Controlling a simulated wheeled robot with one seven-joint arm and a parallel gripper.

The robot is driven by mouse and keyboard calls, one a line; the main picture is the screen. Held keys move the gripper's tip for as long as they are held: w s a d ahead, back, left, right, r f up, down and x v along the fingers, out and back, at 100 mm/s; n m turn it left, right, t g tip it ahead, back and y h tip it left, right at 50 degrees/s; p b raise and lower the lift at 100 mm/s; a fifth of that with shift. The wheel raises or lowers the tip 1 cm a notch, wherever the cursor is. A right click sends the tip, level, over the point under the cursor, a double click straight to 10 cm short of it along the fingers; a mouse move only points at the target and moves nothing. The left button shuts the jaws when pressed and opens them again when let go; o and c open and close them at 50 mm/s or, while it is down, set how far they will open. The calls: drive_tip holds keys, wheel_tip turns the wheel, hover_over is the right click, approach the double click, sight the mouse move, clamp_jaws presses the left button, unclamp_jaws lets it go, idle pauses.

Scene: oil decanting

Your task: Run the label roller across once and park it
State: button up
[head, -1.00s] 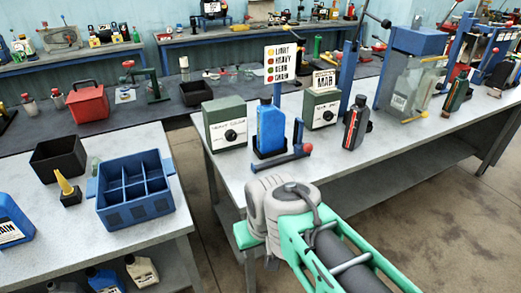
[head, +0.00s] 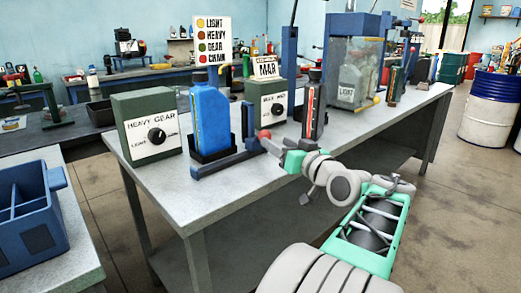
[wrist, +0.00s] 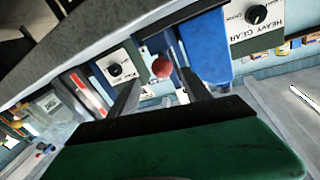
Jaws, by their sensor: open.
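A blue bottle (head: 210,118) stands upright in a black cradle at the near table edge. Beside it is a blue fixture (head: 228,161) with a low bar, an upright post and a red ball knob (head: 264,134); this looks like the label roller, though its roller is not clear. My gripper (head: 266,143) is at the knob, its fingers partly lost against the fixture. In the wrist view, the open fingers of my gripper (wrist: 160,80) point toward the red knob (wrist: 162,67), which shows between them. Contact cannot be told.
A green HEAVY GEAR dial box (head: 148,125) stands left of the bottle, another dial box (head: 272,103) behind. A dark bottle (head: 313,112) stands right of the knob. A clear tank (head: 355,75) is farther right. A blue crate (head: 30,210) sits on the left table.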

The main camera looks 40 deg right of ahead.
drive_tip(key=w, duration=0.7)
drive_tip(key=shift+d+b, duration=0.35)
drive_tip(key=shift+s, duration=0.1)
clamp_jaws()
idle(0.8)
